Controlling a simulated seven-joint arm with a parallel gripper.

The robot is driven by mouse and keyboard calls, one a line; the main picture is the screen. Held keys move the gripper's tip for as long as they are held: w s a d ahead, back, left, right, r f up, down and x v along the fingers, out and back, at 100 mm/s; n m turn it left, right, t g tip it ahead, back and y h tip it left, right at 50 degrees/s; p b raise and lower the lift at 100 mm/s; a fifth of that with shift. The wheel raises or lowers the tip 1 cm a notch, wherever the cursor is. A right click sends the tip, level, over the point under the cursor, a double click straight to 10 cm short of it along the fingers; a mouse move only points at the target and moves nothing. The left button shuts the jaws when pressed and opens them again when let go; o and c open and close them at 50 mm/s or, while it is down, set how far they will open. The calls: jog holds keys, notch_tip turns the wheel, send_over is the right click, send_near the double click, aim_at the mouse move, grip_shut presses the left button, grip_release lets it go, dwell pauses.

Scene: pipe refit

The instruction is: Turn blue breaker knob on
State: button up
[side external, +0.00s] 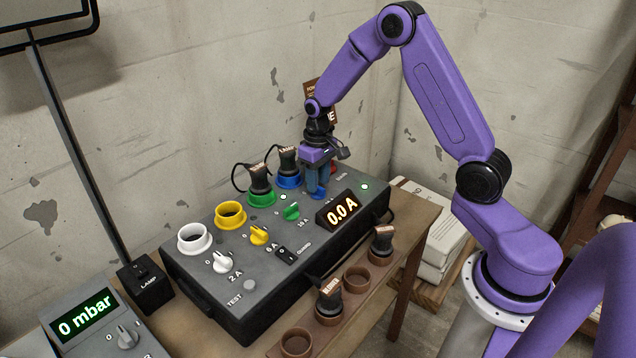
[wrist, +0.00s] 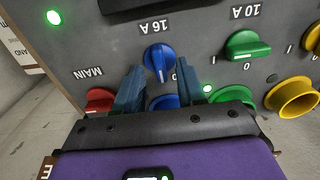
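The blue breaker knob (wrist: 158,58), marked 16 A, is on the panel in the wrist view. Its white pointer line faces the lower edge of the picture, close to a 0 mark. My gripper (wrist: 161,68) is open, with one fingertip on each side of the knob and a visible gap to it. In the side external view my gripper (side external: 318,187) points down over the far end of the grey breaker box (side external: 225,318). The blue knob (side external: 318,193) is mostly hidden behind the fingers there.
A green knob (side external: 291,212), yellow knob (side external: 258,236) and white knob (side external: 221,262) line the box. A green socket (side external: 262,199) and a blue socket (side external: 288,182) hold black plugs. The display (side external: 342,208) reads 0.0 A. A red knob (wrist: 100,98) is near the left finger.

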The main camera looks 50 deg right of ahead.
jog(key=shift+f, duration=0.75)
grip_shut()
